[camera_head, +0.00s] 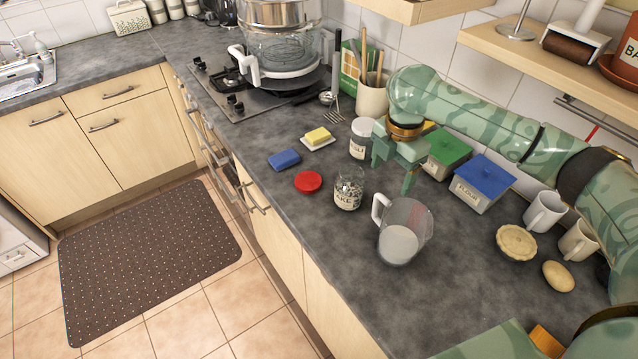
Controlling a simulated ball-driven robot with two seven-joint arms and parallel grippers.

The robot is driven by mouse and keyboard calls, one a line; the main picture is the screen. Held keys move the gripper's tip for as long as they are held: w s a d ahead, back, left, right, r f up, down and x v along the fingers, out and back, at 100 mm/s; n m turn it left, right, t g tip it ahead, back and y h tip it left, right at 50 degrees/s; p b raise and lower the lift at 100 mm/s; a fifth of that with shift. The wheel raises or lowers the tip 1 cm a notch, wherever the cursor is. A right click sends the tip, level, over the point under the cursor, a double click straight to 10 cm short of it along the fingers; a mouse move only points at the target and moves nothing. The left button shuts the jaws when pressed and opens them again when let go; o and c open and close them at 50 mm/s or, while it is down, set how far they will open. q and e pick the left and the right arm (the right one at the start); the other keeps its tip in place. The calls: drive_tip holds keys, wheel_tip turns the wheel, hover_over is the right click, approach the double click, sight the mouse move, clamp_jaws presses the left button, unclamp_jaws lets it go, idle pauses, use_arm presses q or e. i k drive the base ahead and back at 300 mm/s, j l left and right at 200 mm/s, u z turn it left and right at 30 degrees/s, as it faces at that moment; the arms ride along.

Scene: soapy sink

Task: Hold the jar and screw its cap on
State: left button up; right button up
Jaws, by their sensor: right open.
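A clear glass jar (348,190) with a printed label stands upright on the grey worktop, its top uncovered. A red round cap (308,182) lies flat on the worktop to the left of the jar, apart from it. My right gripper (392,176) is open and empty, to the right of the jar and apart from it, with its fingers pointing down. My left gripper is out of view.
A measuring jug (404,232) with white contents stands just in front of the jar. A lidded jar (360,140), butter dish (318,140), blue sponge (284,160), green-lidded box (446,150) and blue-lidded box (482,184) surround the area. The front worktop is mostly clear.

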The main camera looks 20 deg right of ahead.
sight(350, 188)
drive_tip(key=i+j+z, duration=0.2)
drive_tip(key=i+j, duration=0.55)
drive_tip(key=j, duration=0.15)
